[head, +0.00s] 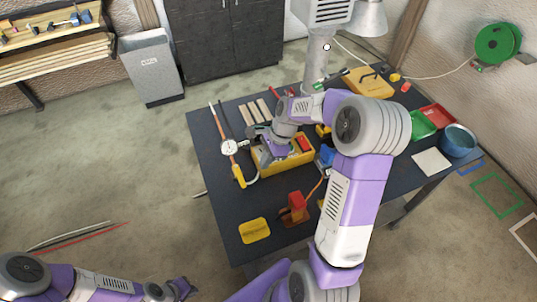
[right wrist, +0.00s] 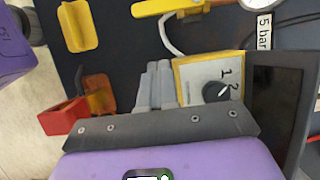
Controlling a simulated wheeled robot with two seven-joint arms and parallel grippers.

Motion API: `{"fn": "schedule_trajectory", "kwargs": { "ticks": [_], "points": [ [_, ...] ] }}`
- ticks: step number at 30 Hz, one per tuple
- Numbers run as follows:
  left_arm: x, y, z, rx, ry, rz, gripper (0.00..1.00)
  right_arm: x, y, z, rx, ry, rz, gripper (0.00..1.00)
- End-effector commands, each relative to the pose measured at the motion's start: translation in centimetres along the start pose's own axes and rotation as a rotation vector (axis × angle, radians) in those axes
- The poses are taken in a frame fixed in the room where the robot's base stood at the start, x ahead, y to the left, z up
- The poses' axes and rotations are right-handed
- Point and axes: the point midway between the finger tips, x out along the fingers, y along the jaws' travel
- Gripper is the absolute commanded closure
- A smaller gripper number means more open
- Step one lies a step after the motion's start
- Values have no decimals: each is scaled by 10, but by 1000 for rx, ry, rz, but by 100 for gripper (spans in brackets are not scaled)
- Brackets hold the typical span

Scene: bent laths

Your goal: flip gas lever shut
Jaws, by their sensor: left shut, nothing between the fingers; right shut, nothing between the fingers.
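A yellow handle (head: 239,176), which looks like the gas lever though I cannot be sure, lies at the table's left side. It is roughly in line with an orange rod or hose (head: 219,125), beside a round white gauge (head: 229,147). The handle also shows at the top of the right wrist view (right wrist: 170,6), with a pale curved tube below it. My right gripper (head: 274,153) is shut and empty over the yellow box (head: 267,166), right of the handle and apart from it. Its fingers show in the right wrist view (right wrist: 155,88). My left gripper (head: 182,287) is shut, low and off the table.
The yellow box's panel carries a black knob (right wrist: 216,92) marked 1 and 2. A red-topped orange device (head: 295,208) and a yellow pad (head: 254,231) lie nearer the front edge. Green (head: 422,124) and red trays and a blue bowl (head: 458,140) stand right.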

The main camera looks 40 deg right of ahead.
Motion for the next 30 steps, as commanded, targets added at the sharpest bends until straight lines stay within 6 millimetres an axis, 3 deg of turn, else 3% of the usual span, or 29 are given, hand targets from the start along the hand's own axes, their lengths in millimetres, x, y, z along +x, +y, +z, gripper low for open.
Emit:
{"fn": "schedule_trajectory", "kwargs": {
  "ticks": [3,6,15,30],
  "points": [
    [7,-2,0,0,0,0,100,29,1,-1,1,-1,4,100],
    [9,-3,0,0,0,0,100,43,0,5,-3,-2,1,100],
    [10,-4,0,0,0,0,100,52,0,35,-1,0,-1,100],
    [9,-3,0,0,0,0,100,53,0,38,8,0,-3,100]
  ]
}}
